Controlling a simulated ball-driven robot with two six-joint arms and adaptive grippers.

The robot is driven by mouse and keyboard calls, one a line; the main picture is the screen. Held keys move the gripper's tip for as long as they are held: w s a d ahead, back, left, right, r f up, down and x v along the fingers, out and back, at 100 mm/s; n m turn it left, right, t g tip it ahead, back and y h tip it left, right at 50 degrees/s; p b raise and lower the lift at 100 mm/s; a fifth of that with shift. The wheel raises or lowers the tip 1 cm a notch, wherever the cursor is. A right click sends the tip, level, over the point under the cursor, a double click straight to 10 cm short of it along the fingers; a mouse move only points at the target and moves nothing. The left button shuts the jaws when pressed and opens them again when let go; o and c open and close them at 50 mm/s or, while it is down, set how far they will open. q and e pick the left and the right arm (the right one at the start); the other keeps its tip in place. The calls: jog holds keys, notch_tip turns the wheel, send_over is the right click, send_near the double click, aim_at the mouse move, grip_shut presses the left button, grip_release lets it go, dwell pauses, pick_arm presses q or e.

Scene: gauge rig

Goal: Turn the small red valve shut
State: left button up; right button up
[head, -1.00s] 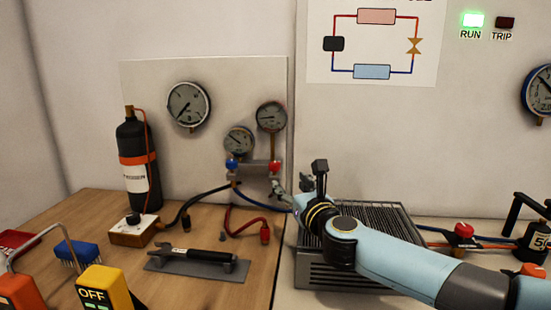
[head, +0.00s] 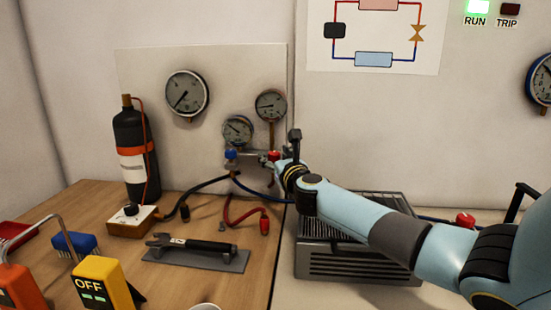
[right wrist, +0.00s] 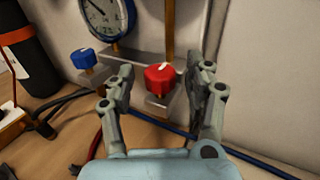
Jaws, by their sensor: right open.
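The small red valve (head: 273,155) is a red knob on the right end of the grey gauge manifold. It shows larger in the right wrist view (right wrist: 159,78), with a white mark on its top. My right gripper (right wrist: 163,85) is open, its two fingers on either side of the red knob in that view. I cannot tell whether either finger touches it. In the head view the right gripper (head: 276,164) is small and partly hidden by its own wrist, close to the manifold. My left gripper is not in view.
A blue knob (head: 231,154) sits left of the red one. Round gauges (head: 271,105) are above. A grey vented box (head: 357,264) stands under my right arm.

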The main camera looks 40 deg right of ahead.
jog(key=shift+c, duration=0.7)
grip_shut()
